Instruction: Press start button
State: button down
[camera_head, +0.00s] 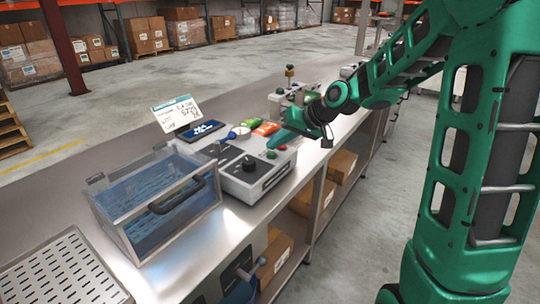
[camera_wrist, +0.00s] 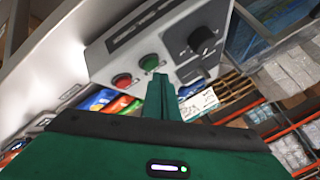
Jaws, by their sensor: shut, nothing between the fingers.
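A grey control box (camera_head: 237,177) stands on the steel bench and also shows in the wrist view (camera_wrist: 110,62). Its green button (camera_wrist: 149,62) and red button (camera_wrist: 121,80) sit side by side, with a black knob (camera_wrist: 202,38) to the right. My gripper (camera_head: 277,141) is above the button end of the box. In the wrist view, its shut, empty fingers (camera_wrist: 160,80) end just below the green button in the picture. I cannot tell whether they touch it. No label naming the start button is readable.
A clear lidded bin (camera_head: 155,205) stands left of the box, with a perforated tray (camera_head: 65,272) in front. A written card (camera_head: 177,113) and colourful packets (camera_head: 266,128) are behind the box. Cardboard boxes (camera_head: 340,165) fill the shelf below.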

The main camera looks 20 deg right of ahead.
aim_at(276, 154)
jog(key=shift+f, duration=0.35)
jog(key=shift+f, duration=0.4)
dwell(0.7)
jog(key=shift+r, duration=0.85)
jog(key=shift+r, duration=0.1)
jog(key=shift+r, duration=2.45)
